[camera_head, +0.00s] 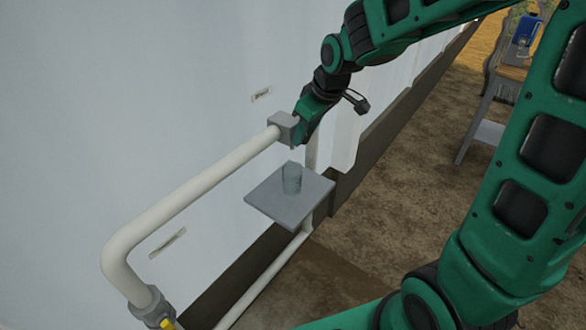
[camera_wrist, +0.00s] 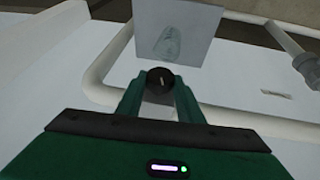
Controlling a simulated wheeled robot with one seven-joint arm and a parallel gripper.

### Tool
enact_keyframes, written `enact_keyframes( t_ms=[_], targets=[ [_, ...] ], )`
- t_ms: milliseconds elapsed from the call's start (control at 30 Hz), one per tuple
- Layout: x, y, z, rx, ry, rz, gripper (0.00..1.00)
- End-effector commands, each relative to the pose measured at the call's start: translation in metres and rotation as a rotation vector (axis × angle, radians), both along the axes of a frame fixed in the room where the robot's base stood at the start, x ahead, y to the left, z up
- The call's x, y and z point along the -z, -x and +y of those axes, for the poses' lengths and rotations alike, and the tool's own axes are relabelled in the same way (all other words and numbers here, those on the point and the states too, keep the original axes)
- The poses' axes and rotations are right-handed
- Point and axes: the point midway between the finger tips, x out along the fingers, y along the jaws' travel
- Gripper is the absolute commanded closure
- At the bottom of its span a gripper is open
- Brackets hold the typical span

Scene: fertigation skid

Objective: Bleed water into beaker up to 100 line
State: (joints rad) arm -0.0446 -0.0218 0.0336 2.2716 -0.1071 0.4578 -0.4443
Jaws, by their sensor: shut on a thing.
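A clear beaker (camera_head: 292,178) stands upright on a small grey plate (camera_head: 262,207) below the end of the white pipe. The beaker also shows in the wrist view (camera_wrist: 170,43), pale and see-through against the plate. Its marks and any water level are too faint to read. My gripper (camera_head: 301,136) is at the grey block (camera_head: 283,126) on the pipe's end, above the beaker. In the wrist view my gripper's fingers (camera_wrist: 159,86) are shut on a dark round knob (camera_wrist: 160,76). The outlet and any water stream cannot be made out.
The white pipe (camera_head: 190,198) runs along the pale wall and bends down to a grey fitting (camera_head: 148,304) with a yellow part. A table with a blue container (camera_head: 527,29) stands at the far right. Bare ground lies between.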

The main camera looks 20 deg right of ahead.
Motion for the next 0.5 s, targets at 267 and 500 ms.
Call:
enact_keyframes(
  t_ms=[267,500],
  targets=[
    [-0.0005,-0.0017,-0.0035,0.008,0.011,-0.01,0.88],
    [0.0013,0.001,0.001,0.005,0.142,-0.105,0.88]
  ],
)
